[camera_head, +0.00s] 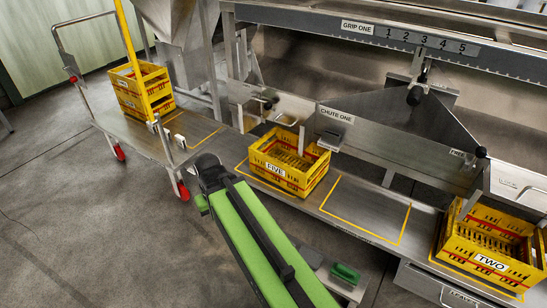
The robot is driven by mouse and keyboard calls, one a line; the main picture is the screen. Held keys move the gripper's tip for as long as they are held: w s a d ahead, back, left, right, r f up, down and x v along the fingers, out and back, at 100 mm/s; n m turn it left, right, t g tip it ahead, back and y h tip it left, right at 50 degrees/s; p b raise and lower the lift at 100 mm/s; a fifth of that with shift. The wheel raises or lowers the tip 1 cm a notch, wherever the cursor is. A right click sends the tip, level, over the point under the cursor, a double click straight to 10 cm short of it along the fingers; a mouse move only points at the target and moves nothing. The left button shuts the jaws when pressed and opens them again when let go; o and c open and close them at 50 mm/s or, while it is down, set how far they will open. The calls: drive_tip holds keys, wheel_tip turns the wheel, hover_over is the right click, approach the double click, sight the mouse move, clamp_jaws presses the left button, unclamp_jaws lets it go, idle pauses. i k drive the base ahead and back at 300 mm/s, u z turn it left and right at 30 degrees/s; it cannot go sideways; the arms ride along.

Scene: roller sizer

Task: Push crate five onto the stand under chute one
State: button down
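Crate five (310,178) is a yellow crate with red bands and a "FIVE" label on its front. It stands upright on the long metal shelf, mostly over a yellow outlined bay. Beside it on the right is an empty yellow outlined bay (365,210). The plate marked "CHUTE ONE" (337,115) is above and behind, near the crate's right rear. Which bay is the stand I cannot tell. My green arm reaches up from the bottom; its black far end (208,168) is left of crate five, apart from it. I cannot make out the fingers.
Crate two (470,245) stands at the right end of the shelf. Stacked yellow crates (143,88) sit at the far left beside a trolley frame with red wheels (184,190). An outlined bay left of crate five is empty. Open floor lies at left.

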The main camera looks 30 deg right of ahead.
sight(263, 159)
drive_tip(key=k, duration=1.15)
drive_tip(key=u, duration=0.65)
drive_tip(key=i, duration=1.4)
drive_tip(key=z, duration=0.4)
drive_tip(key=i, duration=0.95)
drive_tip(key=z, duration=0.1)
